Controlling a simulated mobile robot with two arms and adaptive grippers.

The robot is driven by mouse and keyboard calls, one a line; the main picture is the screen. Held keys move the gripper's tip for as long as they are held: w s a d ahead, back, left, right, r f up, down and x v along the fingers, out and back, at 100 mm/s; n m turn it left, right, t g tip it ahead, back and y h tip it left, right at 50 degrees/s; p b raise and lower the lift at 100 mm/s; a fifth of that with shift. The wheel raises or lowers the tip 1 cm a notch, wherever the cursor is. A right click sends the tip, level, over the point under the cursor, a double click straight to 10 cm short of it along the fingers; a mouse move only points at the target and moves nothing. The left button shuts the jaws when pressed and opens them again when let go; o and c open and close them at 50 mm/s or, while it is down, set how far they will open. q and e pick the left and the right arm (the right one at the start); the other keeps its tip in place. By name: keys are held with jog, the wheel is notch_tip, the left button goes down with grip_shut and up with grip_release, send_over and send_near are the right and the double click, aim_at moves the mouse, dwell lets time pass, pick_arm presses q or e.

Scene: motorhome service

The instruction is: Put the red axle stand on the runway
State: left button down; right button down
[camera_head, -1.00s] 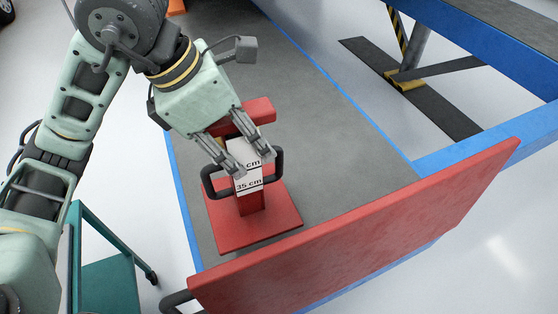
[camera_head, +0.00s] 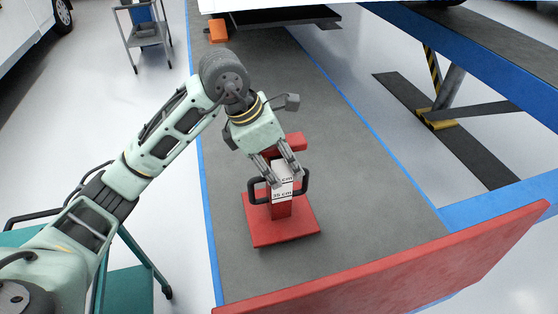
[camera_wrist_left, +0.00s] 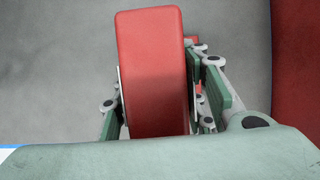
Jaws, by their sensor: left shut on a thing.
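The red axle stand (camera_head: 281,232) has a square base, a post with a white height label, black side handles and a red top. It is upright over the grey runway (camera_head: 335,215), near the red end board; I cannot tell whether its base touches the surface. My left gripper (camera_head: 281,178) is shut on the upper part of the stand, with a finger on each side of the post. In the left wrist view the stand's red top (camera_wrist_left: 152,70) sits between the fingers. My right gripper is not in view.
A red end board (camera_head: 420,262) crosses the runway's near end. An orange block (camera_head: 217,31) lies at the far end under a vehicle. A blue ramp beam (camera_head: 480,65) runs on the right, a teal trolley (camera_head: 128,290) stands at lower left and a grey cart (camera_head: 146,35) at far left.

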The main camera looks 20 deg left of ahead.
pick_arm(q)
notch_tip(320, 180, down, 2)
jog(key=shift+f+p, duration=0.2)
jog(key=shift+p, duration=0.45)
jog(key=shift+f, duration=0.6)
jog(key=c, duration=1)
grip_release()
jog(key=shift+s, duration=0.15)
jog(key=shift+c, duration=0.2)
jog(key=shift+f, duration=0.1)
